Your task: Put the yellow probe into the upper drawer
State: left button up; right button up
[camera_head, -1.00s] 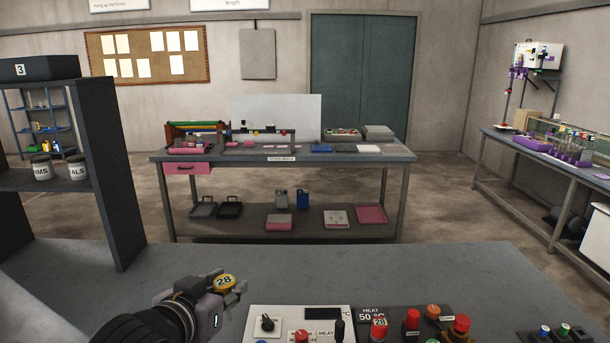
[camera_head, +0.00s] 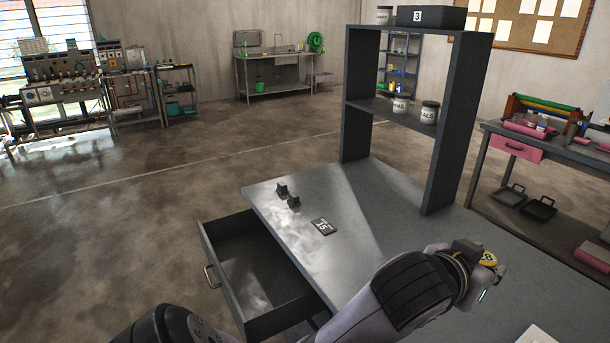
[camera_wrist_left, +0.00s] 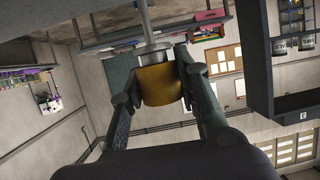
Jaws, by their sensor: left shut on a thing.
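The yellow probe (camera_wrist_left: 158,86) is between the two fingers of my left gripper (camera_wrist_left: 158,98) in the left wrist view, with a metal shaft running up from its yellow body. My right gripper is not in view.
Another bench with a pink drawer (camera_head: 515,147) is at right. The floor left is clear.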

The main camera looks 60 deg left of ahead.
aim_at(273, 268)
jog(key=i+j+u, duration=0.1)
jog(key=u, duration=0.3)
jog(key=i+j+u, duration=0.15)
jog(key=u, duration=0.25)
jog(key=i+j+u, duration=0.15)
jog(key=u, duration=0.25)
jog(key=i+j, duration=0.15)
jog(key=i, duration=0.45)
